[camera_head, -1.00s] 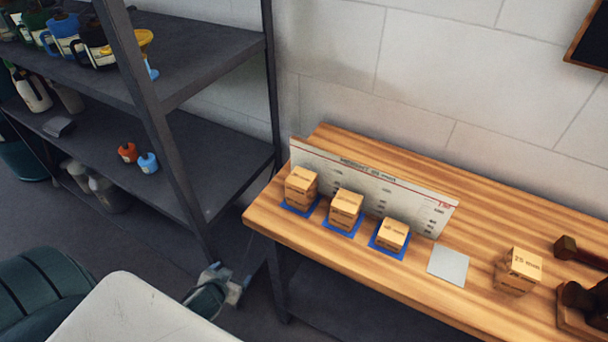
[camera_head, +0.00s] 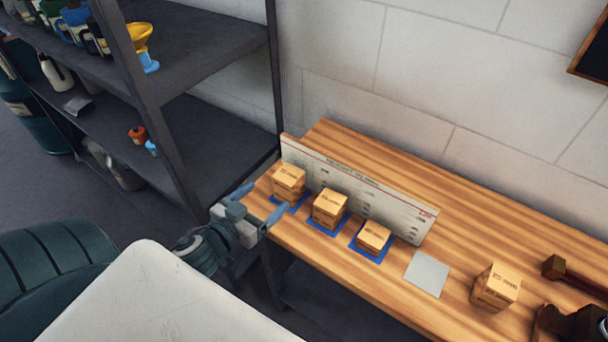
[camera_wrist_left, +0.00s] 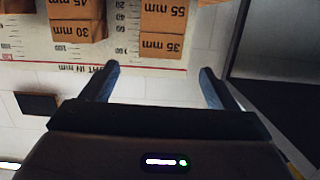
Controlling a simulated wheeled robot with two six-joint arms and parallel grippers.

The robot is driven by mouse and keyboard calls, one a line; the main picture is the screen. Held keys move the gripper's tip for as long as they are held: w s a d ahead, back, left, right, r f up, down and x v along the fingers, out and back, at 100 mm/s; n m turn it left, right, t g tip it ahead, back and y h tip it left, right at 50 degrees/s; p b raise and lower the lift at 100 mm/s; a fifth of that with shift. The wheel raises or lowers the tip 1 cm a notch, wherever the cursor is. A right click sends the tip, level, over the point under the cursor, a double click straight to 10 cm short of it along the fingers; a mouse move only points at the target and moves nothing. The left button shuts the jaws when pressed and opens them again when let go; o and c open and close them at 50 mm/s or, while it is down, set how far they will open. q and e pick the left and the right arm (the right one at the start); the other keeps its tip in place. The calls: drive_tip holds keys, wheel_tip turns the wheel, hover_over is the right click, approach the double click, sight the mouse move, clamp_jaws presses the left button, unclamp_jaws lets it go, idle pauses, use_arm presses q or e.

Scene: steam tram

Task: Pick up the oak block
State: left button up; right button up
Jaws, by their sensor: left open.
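Several pale wooden blocks stand on the workbench (camera_head: 345,274); which one is oak I cannot tell. Block stacks stand on three blue mats: left stack (camera_head: 289,184), middle stack (camera_head: 329,209), right stack (camera_head: 374,238). Another block (camera_head: 496,287) stands apart to the right. My left gripper (camera_head: 261,206) is open and empty at the bench's left end, close to the left stack. In the left wrist view, the open fingers (camera_wrist_left: 160,72) are below blocks with upside-down labels, 55 and 35 mm (camera_wrist_left: 163,28) and 45 and 30 mm (camera_wrist_left: 78,22). My right gripper is not seen.
A white printed board (camera_head: 400,208) stands behind the stacks. A grey square plate (camera_head: 427,273) lies right of them. A dark-headed tool (camera_head: 556,267) lies farther right. A dark metal shelf (camera_head: 222,133) rises at left. Bare bench lies behind the board.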

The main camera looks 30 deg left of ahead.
sight(286, 176)
use_arm(q)
drive_tip(key=shift+w+d+r, duration=0.1)
drive_tip(key=shift+w, duration=0.4)
drive_tip(key=w, duration=0.3)
drive_tip(key=shift+w+f+p, duration=0.3)
drive_tip(key=shift+f+p, duration=0.05)
drive_tip(key=shift+p, duration=0.05)
drive_tip(key=shift+w, duration=0.55)
drive_tip(key=shift+w+d+f+p, duration=0.15)
drive_tip(key=shift+w+p, duration=0.25)
drive_tip(key=shift+w, duration=0.8)
drive_tip(key=shift+w+d+r+p, duration=0.1)
drive_tip(key=shift+w+p, duration=0.3)
drive_tip(key=shift+w, duration=0.75)
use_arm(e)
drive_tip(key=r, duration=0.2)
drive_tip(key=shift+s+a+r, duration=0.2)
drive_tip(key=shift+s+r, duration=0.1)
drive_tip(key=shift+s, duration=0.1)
use_arm(q)
drive_tip(key=shift+s, duration=0.1)
drive_tip(key=shift+c, duration=0.2)
